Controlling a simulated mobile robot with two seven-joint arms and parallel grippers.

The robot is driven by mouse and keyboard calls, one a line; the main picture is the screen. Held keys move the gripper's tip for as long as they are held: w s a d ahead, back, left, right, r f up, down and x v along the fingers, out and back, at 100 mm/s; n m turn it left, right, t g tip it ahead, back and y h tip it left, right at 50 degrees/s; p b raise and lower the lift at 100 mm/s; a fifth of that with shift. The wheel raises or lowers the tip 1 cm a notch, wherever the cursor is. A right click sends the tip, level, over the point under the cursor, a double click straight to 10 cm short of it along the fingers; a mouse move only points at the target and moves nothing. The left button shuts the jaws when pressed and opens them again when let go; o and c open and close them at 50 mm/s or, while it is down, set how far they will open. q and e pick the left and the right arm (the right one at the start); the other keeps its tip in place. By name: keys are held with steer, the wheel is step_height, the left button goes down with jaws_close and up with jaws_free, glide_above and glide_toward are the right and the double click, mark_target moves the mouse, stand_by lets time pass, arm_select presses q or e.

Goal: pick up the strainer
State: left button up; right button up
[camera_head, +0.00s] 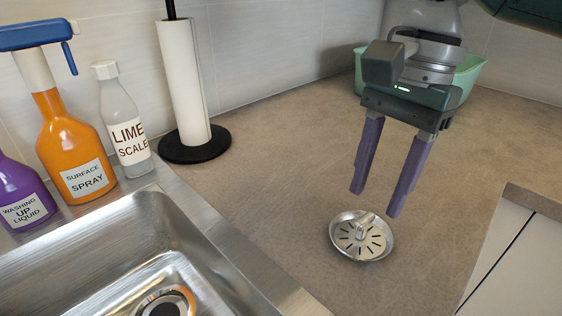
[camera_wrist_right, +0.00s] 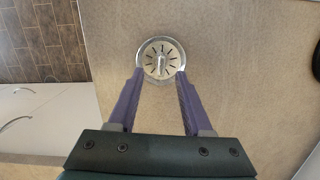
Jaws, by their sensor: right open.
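The strainer (camera_head: 361,236) is a round silver metal dish with dark slots and a small central knob, lying on the brown countertop to the right of the sink. It also shows in the right wrist view (camera_wrist_right: 161,59), just beyond and between the fingertips. My right gripper (camera_head: 373,203) is open, its two purple fingers pointing down above and slightly behind the strainer. Nothing is between its fingers in the head view. In the right wrist view the fingertips (camera_wrist_right: 160,76) appear on either side of the strainer's near edge. My left gripper is not in view.
A steel sink (camera_head: 220,265) with a drain (camera_head: 168,302) is at lower left. A purple washing-up bottle (camera_head: 22,200), orange spray bottle (camera_head: 70,140), lime scale bottle (camera_head: 122,115) and paper towel holder (camera_head: 184,85) stand behind it. A green container (camera_head: 468,72) is behind my right gripper.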

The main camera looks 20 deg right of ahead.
mark_target(366, 217)
steer(key=f, duration=0.3)
steer(key=a+f+b, duration=0.1)
steer(key=f, duration=0.1)
steer(key=shift+f, duration=0.2)
steer(key=shift+d, duration=0.1)
steer(key=shift+c, duration=0.2)
jaws_close()
